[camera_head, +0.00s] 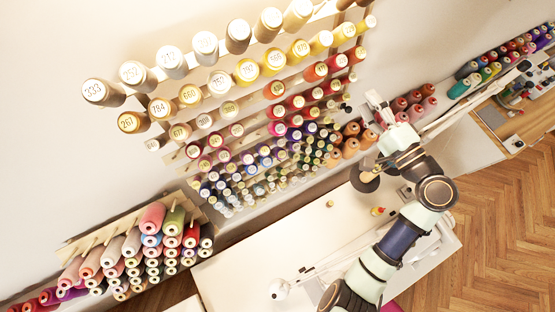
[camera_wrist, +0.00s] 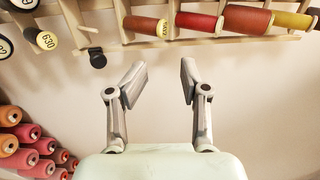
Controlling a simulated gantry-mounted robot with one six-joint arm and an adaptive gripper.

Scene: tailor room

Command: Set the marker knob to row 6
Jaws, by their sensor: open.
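A small black knob (camera_wrist: 97,58), which looks like the marker knob, sits at the edge of the wooden thread rack (camera_wrist: 190,44) in the wrist view, left of my gripper and higher in the picture. Small dark spots show at the rack's right edge in the head view, but I cannot tell which is the knob. My gripper (camera_wrist: 160,82) is open and empty, its two fingers apart in front of the pale wall. The fingers are apart from the knob. In the head view my gripper (camera_head: 376,103) is just right of the rack. Row numbers are not readable.
Numbered thread spools (camera_head: 205,45) fill the wall rack in rows. Pink and red cones (camera_wrist: 24,150) stand at lower left in the wrist view. A white table (camera_head: 250,262) is below the rack, with small items on it. Bare wall lies between my fingers.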

